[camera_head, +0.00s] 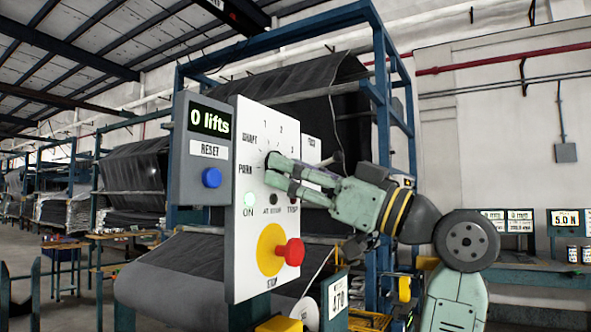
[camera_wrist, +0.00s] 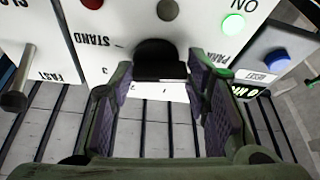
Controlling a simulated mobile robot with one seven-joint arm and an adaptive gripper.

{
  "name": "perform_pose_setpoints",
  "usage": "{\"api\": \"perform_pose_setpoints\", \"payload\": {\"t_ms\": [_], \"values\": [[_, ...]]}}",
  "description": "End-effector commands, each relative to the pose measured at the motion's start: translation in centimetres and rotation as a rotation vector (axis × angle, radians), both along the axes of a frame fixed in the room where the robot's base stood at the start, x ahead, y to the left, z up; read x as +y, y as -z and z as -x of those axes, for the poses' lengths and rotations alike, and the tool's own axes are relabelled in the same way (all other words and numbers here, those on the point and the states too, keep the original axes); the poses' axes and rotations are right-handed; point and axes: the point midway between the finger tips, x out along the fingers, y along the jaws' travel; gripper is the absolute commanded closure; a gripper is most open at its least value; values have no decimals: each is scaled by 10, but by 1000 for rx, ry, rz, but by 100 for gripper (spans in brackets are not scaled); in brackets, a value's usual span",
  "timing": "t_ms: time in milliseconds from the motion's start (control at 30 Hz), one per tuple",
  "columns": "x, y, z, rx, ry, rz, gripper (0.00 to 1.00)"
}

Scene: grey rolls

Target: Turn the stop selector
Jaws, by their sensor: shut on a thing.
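The stop selector is a black knob (camera_wrist: 160,52) on a white control panel (camera_head: 240,250), with marks such as 1, PARK and STAND around it. In the head view my gripper (camera_head: 277,173) reaches in from the right to the dial and mostly hides the knob. In the wrist view my gripper's two padded fingers stand on either side of the knob, shut on it. The panel's writing is upside down there. The knob's exact pointing is hard to tell.
A green ON lamp (camera_head: 250,199) is lit. Below it, a red mushroom button (camera_head: 290,252) on a yellow disc juts out. Left is a box with a "0 lifts" display (camera_head: 209,121) and blue RESET button (camera_head: 211,178). A lever (camera_wrist: 18,90) stands by FAST.

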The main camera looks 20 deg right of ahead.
Motion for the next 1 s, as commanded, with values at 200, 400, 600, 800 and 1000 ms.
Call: {"api": "perform_pose_setpoints", "payload": {"t_ms": [200,400,600,800,1000], "values": [[0,0,0,-3,2,3,85],[0,0,0,-3,2,3,50],[0,0,0,-1,1,1,37],[0,0,0,-1,1,1,37],[-5,3,5,-1,2,1,37]]}}
